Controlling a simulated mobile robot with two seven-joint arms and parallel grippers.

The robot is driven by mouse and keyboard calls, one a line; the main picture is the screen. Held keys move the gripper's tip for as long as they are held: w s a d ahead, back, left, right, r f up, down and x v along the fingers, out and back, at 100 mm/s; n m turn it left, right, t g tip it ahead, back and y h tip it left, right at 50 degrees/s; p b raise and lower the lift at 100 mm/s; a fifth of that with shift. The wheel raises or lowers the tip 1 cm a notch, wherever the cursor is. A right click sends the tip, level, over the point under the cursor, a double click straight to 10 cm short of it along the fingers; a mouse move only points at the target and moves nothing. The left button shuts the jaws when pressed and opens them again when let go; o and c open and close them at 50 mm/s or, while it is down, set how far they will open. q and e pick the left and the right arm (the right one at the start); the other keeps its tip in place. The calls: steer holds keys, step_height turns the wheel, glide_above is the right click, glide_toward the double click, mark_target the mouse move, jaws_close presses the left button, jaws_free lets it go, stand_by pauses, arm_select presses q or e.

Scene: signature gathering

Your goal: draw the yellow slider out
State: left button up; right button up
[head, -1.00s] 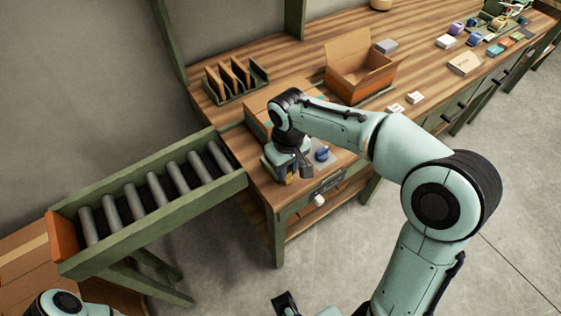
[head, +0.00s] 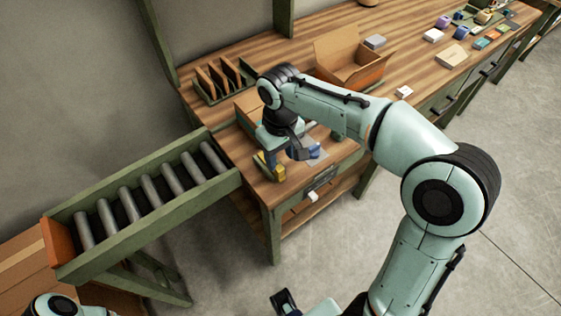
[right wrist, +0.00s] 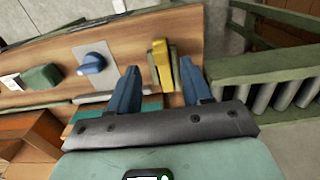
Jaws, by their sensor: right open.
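The yellow slider (right wrist: 162,62) is a narrow upright yellow piece near the corner of the wooden bench, beside thin olive and tan pieces. It also shows in the head view (head: 279,173), just below my right gripper (head: 280,158). In the right wrist view, my right gripper (right wrist: 159,72) is open, its two blue fingers apart. The slider appears between the fingertips, farther out, with gaps visible on both sides. I see no contact. Its base is partly hidden.
A blue knob (right wrist: 92,63) on a grey plate stands next to the slider. An open carton (head: 350,62) and a divider rack (head: 223,80) stand behind on the bench. The roller conveyor (head: 150,190) borders the bench at left. Floor at right is clear.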

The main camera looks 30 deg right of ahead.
step_height(320, 180, up, 8)
steer(key=p, duration=0.1)
stand_by(0.6)
